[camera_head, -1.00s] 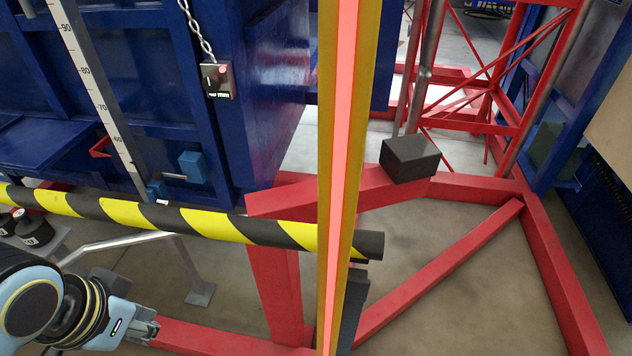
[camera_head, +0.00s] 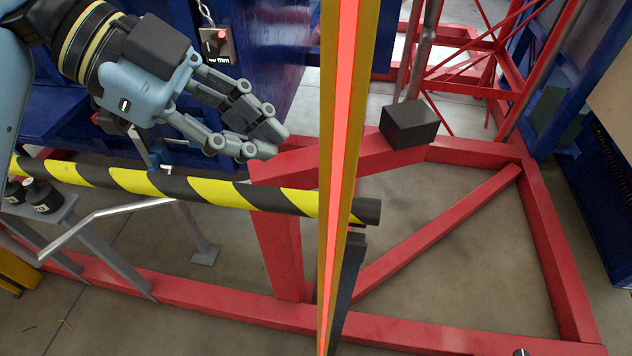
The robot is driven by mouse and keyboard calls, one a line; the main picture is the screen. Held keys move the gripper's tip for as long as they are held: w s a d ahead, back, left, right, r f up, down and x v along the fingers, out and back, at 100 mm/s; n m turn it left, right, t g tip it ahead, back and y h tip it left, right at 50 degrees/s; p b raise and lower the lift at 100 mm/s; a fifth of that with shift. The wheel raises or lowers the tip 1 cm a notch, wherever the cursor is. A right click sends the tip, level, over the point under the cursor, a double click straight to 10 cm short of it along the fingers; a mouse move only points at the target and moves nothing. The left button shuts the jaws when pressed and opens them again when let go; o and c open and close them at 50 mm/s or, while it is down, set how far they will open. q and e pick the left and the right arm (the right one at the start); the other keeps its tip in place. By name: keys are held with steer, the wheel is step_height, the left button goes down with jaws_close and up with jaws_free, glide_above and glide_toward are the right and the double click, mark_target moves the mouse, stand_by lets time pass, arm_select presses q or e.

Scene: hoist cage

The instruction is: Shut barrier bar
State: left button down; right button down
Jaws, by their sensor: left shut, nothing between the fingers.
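The barrier bar (camera_head: 215,191) is a yellow and black striped tube. It runs across from the left, sloping slightly down to a dark end at the right. That end passes behind a yellow and red upright and shows just above a dark bracket (camera_head: 351,270); I cannot tell whether they touch. My left gripper (camera_head: 276,142) is shut and empty. In the picture it lies above the bar, fingertips pointing right and down, and appears apart from it.
The yellow and red upright (camera_head: 342,120) stands close in front. A red floor frame (camera_head: 440,235) carries a black block (camera_head: 409,126). A grey control box (camera_head: 216,46) hangs on a chain by the blue cage. Small black weights (camera_head: 42,196) sit at the left.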

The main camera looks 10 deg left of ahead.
arm_select(q)
steer(key=p, duration=0.1)
glide_above(316, 213)
step_height(316, 213, down, 5)
step_height(316, 213, down, 3)
steer(key=shift+p, duration=0.55)
steer(key=shift+w+f, duration=0.1)
steer(key=shift+f, duration=0.4)
